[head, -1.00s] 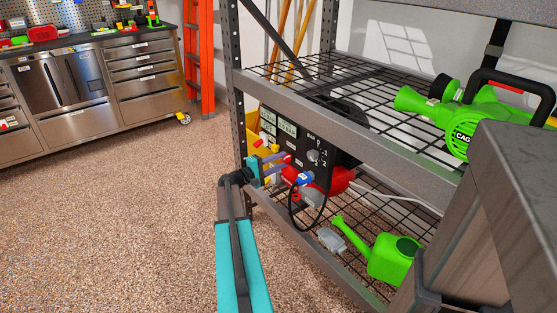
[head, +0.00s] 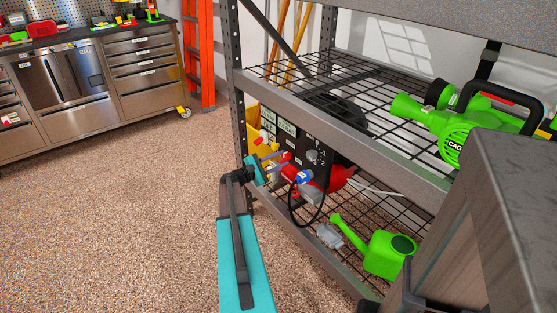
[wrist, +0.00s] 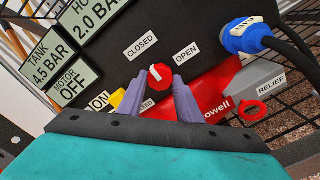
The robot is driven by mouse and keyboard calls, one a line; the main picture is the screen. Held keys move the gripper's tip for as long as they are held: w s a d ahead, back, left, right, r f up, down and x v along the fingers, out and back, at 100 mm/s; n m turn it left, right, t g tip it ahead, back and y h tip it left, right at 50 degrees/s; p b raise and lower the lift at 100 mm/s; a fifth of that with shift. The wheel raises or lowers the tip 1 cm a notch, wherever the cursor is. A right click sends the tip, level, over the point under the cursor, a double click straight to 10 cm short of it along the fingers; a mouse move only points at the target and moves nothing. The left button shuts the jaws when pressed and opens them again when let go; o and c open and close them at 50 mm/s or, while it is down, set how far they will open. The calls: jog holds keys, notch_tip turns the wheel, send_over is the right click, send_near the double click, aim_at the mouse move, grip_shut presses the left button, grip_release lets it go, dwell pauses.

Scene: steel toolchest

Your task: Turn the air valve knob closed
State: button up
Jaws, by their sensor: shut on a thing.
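The air valve knob (wrist: 160,77) is red with a white mark, on the black compressor panel (wrist: 205,20) in the wrist view. The mark points up and a little left, toward the CLOSED label (wrist: 140,47); the OPEN label (wrist: 186,54) is up and right. My gripper (wrist: 161,88) has its purple fingers on either side of the knob and is shut on it. In the head view my gripper (head: 279,158) reaches the panel from the left. The fingers hide the knob's lower sides.
A blue plug (wrist: 245,37) with a black cable and a red RELIEF ring (wrist: 252,111) lie right of the knob. The compressor stands on a wire shelf beside a green watering can (head: 388,255). Open floor (head: 110,225) lies to the left.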

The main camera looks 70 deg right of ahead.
jog(key=shift+w+d+r, duration=0.1)
jog(key=shift+d+r, duration=0.05)
jog(key=shift+r, duration=0.05)
jog(key=o, duration=0.8)
jog(key=shift+o, duration=1.2)
jog(key=shift+f, duration=0.1)
jog(key=shift+a, duration=0.2)
jog(key=v, duration=1.3)
jog(key=shift+a, duration=0.25)
jog(key=shift+w, duration=0.2)
